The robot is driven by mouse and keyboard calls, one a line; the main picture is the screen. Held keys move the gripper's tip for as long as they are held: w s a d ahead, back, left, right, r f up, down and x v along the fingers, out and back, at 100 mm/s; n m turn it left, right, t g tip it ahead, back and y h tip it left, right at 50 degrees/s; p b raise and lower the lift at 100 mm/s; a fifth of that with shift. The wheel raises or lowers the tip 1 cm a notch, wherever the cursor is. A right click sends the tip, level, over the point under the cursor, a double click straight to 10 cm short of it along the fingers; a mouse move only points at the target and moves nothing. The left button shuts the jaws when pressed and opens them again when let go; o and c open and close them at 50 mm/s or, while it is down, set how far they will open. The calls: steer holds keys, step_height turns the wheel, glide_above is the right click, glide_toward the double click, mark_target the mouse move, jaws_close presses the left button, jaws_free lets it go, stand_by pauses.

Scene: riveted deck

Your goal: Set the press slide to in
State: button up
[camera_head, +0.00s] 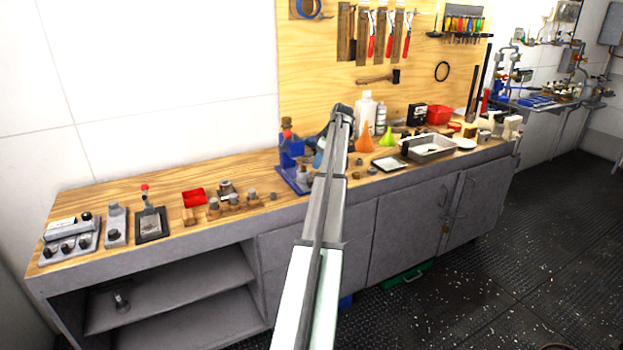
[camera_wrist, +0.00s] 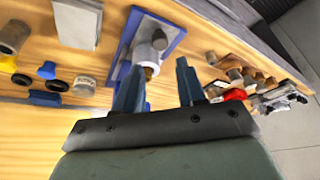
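The blue press (camera_head: 291,164) stands on the wooden bench, just left of my arm in the head view. In the wrist view, its blue base (camera_wrist: 172,40) lies beyond my fingers, with a grey block and pale cylinder (camera_wrist: 148,48) on it. I cannot tell the slide's position. My gripper (camera_wrist: 160,64) is open, its two dark blue fingers apart with nothing clearly held between them. The left finger overlaps the press's near end in the picture; contact cannot be told. In the head view my arm hides the fingers and part of the press's right side.
A red tray (camera_head: 194,197) and a wooden block with several metal cylinders (camera_head: 236,206) sit left of the press. The pegboard wall rises behind.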

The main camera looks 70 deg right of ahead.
mark_target(310, 180)
steer(key=x, duration=0.9)
jaws_close()
stand_by(0.4)
